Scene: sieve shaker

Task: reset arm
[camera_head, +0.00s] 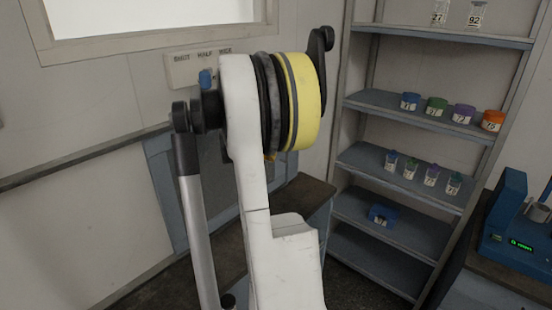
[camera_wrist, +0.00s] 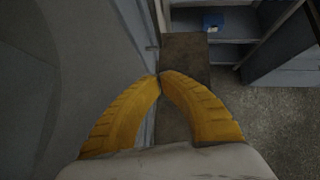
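My gripper (camera_wrist: 159,76) shows in the wrist view as two ridged yellow fingers. Their tips meet, with nothing held between them. The fingers point over a dark bench top (camera_wrist: 183,62), clear of any object. In the head view my white arm with its yellow-banded joint is raised in the middle of the picture. It hides most of the gripper there.
A grey shelf unit (camera_head: 412,122) on the right holds several small labelled jars and a blue item (camera_head: 382,215). A blue device (camera_head: 515,235) with a green display stands at the far right. A wall panel (camera_head: 190,68) is behind my arm.

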